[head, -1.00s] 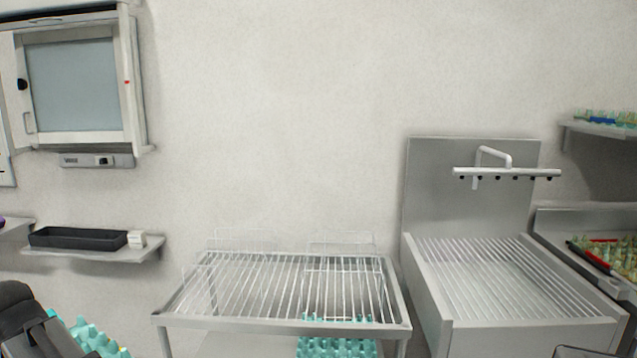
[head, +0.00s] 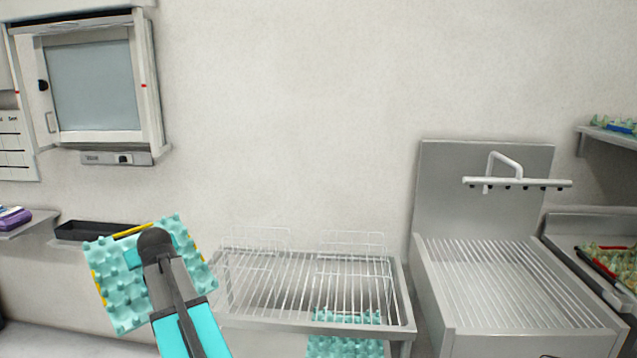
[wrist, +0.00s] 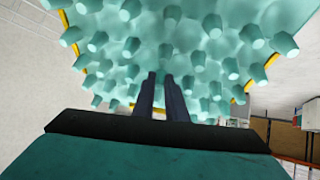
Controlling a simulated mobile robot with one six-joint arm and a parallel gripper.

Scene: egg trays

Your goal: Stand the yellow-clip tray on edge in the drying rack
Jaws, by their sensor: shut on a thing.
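The yellow-clip tray (head: 108,284) is a teal egg tray with yellow clips on its edges. It is held up in the air at the lower left of the head view, tilted. In the wrist view its studded face (wrist: 200,50) fills the top of the picture. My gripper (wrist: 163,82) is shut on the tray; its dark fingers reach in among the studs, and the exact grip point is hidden. The drying rack (head: 300,285), a wire rack on a metal stand, is right of the tray. Its wire slots look empty.
Teal trays (head: 345,346) lie under the rack. A ribbed metal sink unit (head: 500,285) with a tap (head: 515,183) stands right of the rack. A black bin (head: 85,231) sits on a shelf behind the held tray. A wall cabinet (head: 95,90) hangs above.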

